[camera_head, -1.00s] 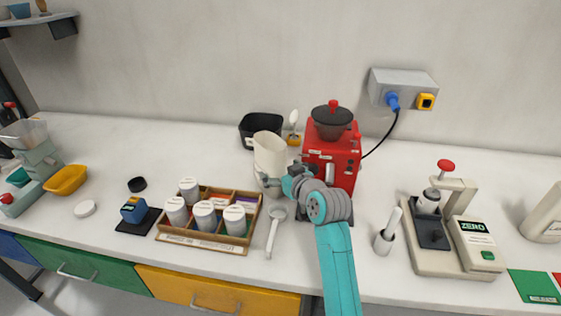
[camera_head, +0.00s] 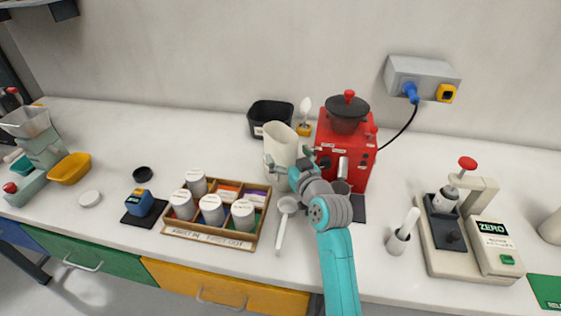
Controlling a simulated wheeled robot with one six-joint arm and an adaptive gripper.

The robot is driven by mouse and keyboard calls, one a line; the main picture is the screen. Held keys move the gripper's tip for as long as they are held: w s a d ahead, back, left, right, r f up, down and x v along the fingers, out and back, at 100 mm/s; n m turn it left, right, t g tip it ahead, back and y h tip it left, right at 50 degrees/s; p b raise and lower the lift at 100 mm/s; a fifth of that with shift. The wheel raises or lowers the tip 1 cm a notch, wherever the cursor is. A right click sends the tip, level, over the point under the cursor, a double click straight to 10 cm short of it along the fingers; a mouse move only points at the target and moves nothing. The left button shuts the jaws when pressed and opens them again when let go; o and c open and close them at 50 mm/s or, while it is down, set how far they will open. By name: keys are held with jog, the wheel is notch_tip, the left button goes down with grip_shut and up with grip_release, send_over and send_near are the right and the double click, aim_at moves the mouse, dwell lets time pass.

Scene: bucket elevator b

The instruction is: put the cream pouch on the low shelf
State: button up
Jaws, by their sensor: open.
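A tall cream container (camera_head: 280,142), which looks like the cream pouch, stands upright on the white counter, left of the red machine. My gripper (camera_head: 286,163) is open at its near side, with a finger showing towards each side of its lower part. I cannot tell whether the fingers touch it. Part of its lower front is hidden by my gripper. A grey wall shelf (camera_head: 64,10) is cut off at the upper left; I cannot tell whether it is the low shelf.
The red machine (camera_head: 358,165) with a dark pot stands close right of my gripper. A black bin (camera_head: 270,112) is behind the container. A wooden tray (camera_head: 208,240) of white-lidded jars and a spoon (camera_head: 281,225) lie in front left. Bare counter lies at back left.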

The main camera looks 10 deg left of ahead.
aim_at(273, 136)
jog(key=x, duration=0.5)
jog(key=shift+a, duration=0.15)
jog(key=c, duration=1.5)
